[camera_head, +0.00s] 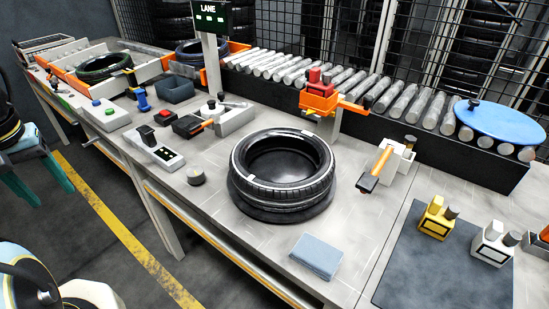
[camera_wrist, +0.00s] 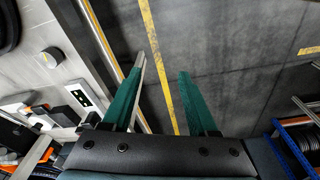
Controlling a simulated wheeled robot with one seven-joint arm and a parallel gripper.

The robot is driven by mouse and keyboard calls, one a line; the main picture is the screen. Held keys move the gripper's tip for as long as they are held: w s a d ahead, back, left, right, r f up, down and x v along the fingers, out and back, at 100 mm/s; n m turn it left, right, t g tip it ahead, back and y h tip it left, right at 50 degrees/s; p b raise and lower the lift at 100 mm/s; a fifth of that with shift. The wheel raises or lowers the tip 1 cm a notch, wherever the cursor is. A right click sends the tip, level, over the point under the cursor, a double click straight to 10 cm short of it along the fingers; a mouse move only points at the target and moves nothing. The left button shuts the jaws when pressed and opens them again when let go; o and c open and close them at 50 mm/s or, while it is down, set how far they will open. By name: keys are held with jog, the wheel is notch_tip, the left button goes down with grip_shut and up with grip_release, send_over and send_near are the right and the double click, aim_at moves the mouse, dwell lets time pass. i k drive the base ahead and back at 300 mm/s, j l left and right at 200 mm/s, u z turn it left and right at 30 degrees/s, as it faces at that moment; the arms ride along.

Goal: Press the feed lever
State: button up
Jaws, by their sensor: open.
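A lever with an orange arm and a dark grip (camera_head: 375,171) stands on a pale block on the bench, right of the tyre. Another lever with an orange arm (camera_head: 203,127) and a black plate sits left of the tyre. I cannot tell for sure which is the feed lever. My gripper (camera_head: 53,196) has green fingers and hangs over the floor at the left, apart from both levers. In the wrist view my gripper (camera_wrist: 160,74) is open and empty, pointing at the floor beside the bench.
A tyre (camera_head: 282,190) lies on the bench, with a round knob (camera_head: 196,177) to its left and a blue cloth (camera_head: 318,256) in front. A roller conveyor (camera_head: 340,88) runs behind. A yellow line (camera_head: 120,230) crosses the clear floor.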

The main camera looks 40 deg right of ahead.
aim_at(194, 126)
jog(key=z, duration=1.55)
jog(key=i+j+u, duration=0.35)
jog(key=j+u, duration=0.15)
jog(key=i+j+u, duration=0.35)
jog(key=u, duration=0.15)
jog(key=i, duration=0.1)
